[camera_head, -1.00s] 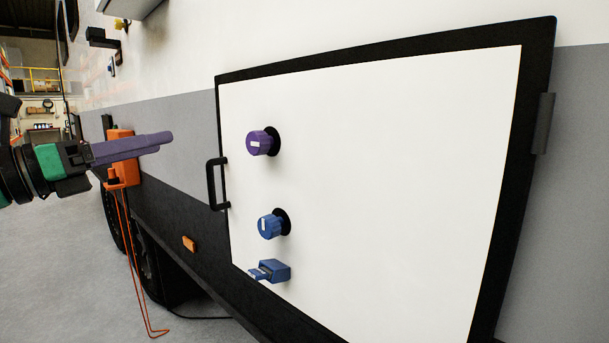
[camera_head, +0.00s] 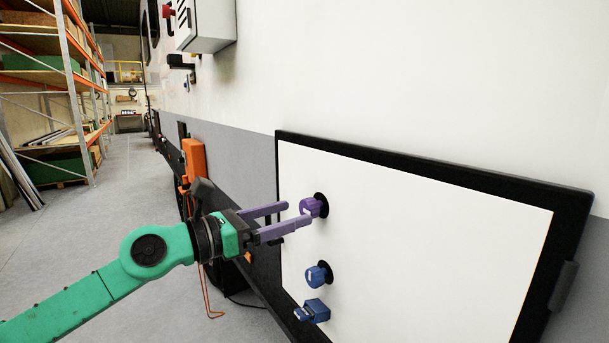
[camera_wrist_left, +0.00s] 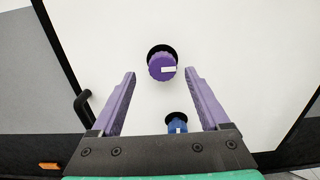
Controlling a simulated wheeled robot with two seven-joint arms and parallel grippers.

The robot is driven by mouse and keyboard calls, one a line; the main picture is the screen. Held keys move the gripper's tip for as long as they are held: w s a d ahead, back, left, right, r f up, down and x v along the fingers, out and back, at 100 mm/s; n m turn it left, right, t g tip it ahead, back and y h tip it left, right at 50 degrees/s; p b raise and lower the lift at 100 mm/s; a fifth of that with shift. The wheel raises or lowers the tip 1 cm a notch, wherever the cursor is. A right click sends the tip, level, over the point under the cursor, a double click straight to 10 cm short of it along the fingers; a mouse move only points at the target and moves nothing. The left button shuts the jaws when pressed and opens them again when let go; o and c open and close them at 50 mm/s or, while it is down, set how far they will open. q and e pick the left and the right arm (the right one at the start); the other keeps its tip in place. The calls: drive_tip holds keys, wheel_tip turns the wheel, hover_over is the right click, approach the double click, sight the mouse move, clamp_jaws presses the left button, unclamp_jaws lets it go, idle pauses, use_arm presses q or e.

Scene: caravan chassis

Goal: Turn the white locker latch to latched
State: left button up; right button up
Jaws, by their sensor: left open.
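The white locker door (camera_head: 430,250) has a black frame. It carries a purple knob (camera_head: 313,207) above a blue knob (camera_head: 319,274), with a blue fitting (camera_head: 313,311) lowest. I cannot tell which is the latch. In the left wrist view the purple knob (camera_wrist_left: 161,68) has a white mark lying sideways; the blue knob (camera_wrist_left: 177,124) has its mark upright. My left gripper (camera_head: 297,212) is open with purple fingers. In the left wrist view (camera_wrist_left: 160,74) the fingertips lie on either side of the purple knob, apart from it. My right gripper is not in view.
A black door handle (camera_wrist_left: 83,104) lies left of the knobs in the left wrist view. An orange box (camera_head: 194,158) is on the vehicle side behind my gripper. A grey box (camera_head: 207,25) juts out above. Shelving (camera_head: 50,90) stands far left, with clear floor between.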

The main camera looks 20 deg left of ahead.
sight(304, 210)
use_arm(q)
drive_tip(key=p+x, duration=0.1)
drive_tip(key=x, duration=0.1)
drive_tip(key=p+x, duration=0.1)
drive_tip(key=x, duration=0.1)
drive_tip(key=shift+s+d+r+p, duration=0.1)
drive_tip(key=shift+d+r+p, duration=0.05)
drive_tip(key=shift+r+p, duration=0.15)
drive_tip(key=shift+d+f, duration=0.15)
drive_tip(key=shift+f, duration=0.2)
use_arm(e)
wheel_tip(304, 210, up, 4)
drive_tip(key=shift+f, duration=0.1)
use_arm(q)
clamp_jaws()
